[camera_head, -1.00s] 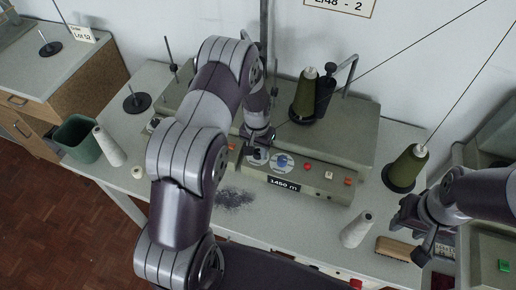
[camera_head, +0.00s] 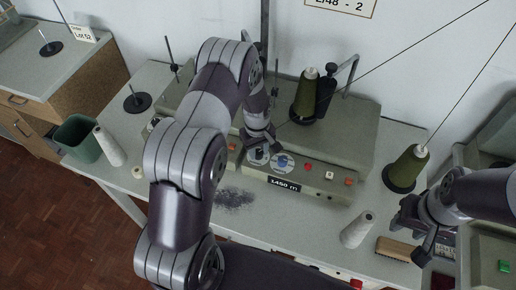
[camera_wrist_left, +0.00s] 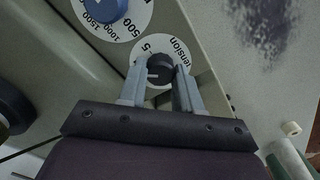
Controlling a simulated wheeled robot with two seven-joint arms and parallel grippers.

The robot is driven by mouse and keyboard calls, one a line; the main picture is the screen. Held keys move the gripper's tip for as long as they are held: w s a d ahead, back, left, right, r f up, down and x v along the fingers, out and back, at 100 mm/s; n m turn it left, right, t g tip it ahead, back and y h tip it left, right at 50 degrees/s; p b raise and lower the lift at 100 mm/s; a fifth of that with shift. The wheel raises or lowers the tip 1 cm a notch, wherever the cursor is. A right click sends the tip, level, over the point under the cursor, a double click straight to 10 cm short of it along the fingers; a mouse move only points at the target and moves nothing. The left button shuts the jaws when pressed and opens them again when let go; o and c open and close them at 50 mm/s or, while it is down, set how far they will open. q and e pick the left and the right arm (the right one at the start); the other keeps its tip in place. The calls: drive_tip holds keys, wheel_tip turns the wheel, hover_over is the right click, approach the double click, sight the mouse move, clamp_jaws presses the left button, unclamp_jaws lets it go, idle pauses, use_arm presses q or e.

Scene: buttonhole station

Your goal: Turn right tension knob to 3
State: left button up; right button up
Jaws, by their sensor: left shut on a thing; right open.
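The black tension knob (camera_wrist_left: 160,69) sits in the middle of a white dial (camera_wrist_left: 143,46) lettered "tension" in the left wrist view; a 5 shows, but most other numbers are hidden. A short white mark shows on the knob; I cannot tell which number it points to. My left gripper (camera_wrist_left: 160,84) is shut on the knob, one finger on each side. In the head view the left gripper (camera_head: 264,146) is over the dial (camera_head: 258,158) on the machine's front panel. My right gripper (camera_head: 410,224) is open and empty at the right.
A blue knob on a metre dial (camera_head: 283,162) is close beside the tension dial.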

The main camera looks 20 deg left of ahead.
sight(258, 153)
use_arm(q)
drive_tip(key=n, duration=0.7)
drive_tip(key=shift+r, duration=0.1)
idle(0.5)
drive_tip(key=o, duration=0.8)
drive_tip(key=shift+o, duration=1.2)
drive_tip(key=shift+d, duration=0.1)
drive_tip(key=shift+r, duration=0.35)
wheel_tip(258, 153, up, 12)
drive_tip(key=b, duration=0.1)
drive_tip(key=shift+s+b, duration=0.15)
drive_tip(key=shift+b, duration=0.2)
